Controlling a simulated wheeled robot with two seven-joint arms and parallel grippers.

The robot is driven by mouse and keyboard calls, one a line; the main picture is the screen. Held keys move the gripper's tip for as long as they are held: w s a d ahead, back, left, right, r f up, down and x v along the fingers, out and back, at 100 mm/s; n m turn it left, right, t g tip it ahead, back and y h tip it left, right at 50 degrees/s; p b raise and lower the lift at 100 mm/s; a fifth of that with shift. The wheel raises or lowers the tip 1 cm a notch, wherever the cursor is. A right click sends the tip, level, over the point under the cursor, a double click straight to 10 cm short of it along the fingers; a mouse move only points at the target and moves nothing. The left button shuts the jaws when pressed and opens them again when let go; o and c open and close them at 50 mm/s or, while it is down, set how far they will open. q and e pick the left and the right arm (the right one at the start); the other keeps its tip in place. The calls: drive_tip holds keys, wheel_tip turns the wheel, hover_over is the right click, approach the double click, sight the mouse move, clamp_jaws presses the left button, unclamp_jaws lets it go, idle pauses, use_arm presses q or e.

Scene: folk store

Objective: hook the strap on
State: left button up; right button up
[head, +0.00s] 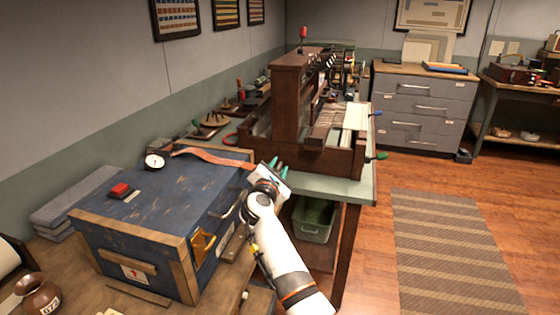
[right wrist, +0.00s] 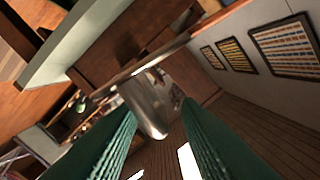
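An orange-brown strap (head: 215,158) lies across the top of a blue, wood-edged chest (head: 165,205). Its right end reaches the chest's right edge, close beside my right gripper (head: 278,167). That gripper has green fingers, which stand apart in the right wrist view (right wrist: 155,104). A shiny metal piece (right wrist: 147,108) shows between them there, with a gap to the right finger; I cannot tell whether it is the strap's end fitting. A brass-coloured fitting (head: 202,246) and a metal handle (head: 228,209) are on the chest's side. My left gripper is not in view.
A round white dial (head: 154,162) and a red-topped block (head: 121,189) sit on the chest. A wooden loom (head: 300,115) stands on the green-topped table (head: 345,190) just beyond my right gripper. A green bin (head: 313,220) is below.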

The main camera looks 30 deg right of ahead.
drive_tip(key=shift+x, duration=1.85)
drive_tip(key=shift+s+r, duration=0.1)
clamp_jaws()
